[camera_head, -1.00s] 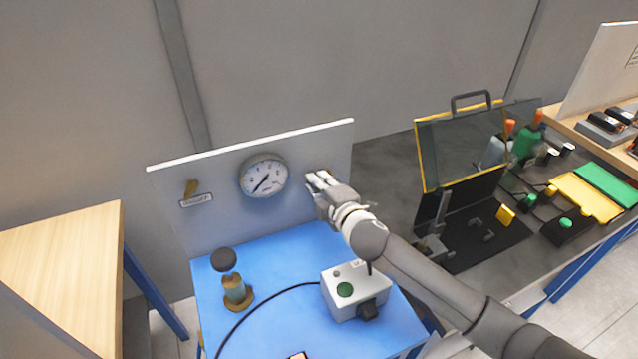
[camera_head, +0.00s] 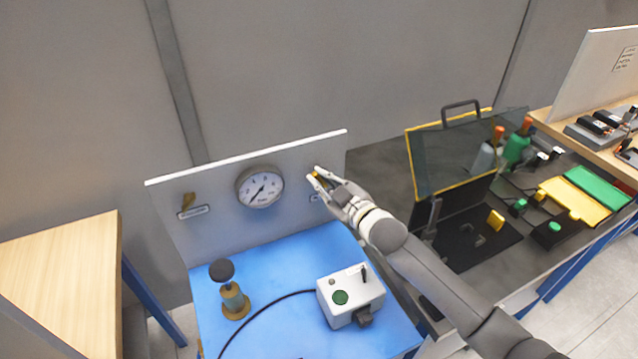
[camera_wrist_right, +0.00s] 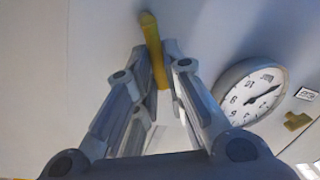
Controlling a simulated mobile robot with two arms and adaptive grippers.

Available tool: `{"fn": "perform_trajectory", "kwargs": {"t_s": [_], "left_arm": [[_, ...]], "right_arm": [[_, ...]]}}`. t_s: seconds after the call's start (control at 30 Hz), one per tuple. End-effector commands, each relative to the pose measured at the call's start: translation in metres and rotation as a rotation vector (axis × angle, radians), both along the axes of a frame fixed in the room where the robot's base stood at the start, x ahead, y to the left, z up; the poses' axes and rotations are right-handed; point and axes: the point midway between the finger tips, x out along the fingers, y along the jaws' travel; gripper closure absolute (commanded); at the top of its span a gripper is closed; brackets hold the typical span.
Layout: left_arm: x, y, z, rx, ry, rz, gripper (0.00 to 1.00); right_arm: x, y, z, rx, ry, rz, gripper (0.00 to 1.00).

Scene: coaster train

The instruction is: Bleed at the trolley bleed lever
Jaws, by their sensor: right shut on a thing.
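A white panel (camera_head: 222,218) stands at the back of the blue trolley (camera_head: 275,262). It carries a round pressure gauge (camera_head: 260,187). My right gripper (camera_head: 317,177) is at the panel's right side, shut on a small yellow lever (camera_wrist_right: 152,45). The fingers hide most of this lever in the head view and partly cover the label under it. In the right wrist view the lever stands between the fingertips, slightly tilted. A second yellow lever (camera_head: 188,200) sits at the panel's left side above a label too small to read. My left gripper is not in view.
A white box with a green button (camera_head: 341,297) and a brass fitting with a dark knob (camera_head: 234,298) stand on the trolley. A black cable runs across it. A wooden table (camera_head: 62,275) is at left, a cluttered bench (camera_head: 518,262) at right.

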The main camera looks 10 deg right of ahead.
Motion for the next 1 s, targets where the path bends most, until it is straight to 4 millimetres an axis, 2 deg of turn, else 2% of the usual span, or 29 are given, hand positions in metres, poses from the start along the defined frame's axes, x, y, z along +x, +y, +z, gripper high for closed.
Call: {"fn": "perform_trajectory", "kwargs": {"t_s": [0.5, 1.0], "left_arm": [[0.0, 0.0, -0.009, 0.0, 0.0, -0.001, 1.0], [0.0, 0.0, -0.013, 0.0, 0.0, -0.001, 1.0]], "right_arm": [[0.003, -0.017, 0.001, 0.408, 0.082, -0.001, 1.0], [0.004, -0.022, 0.002, 0.54, 0.108, -0.001, 1.0]]}}
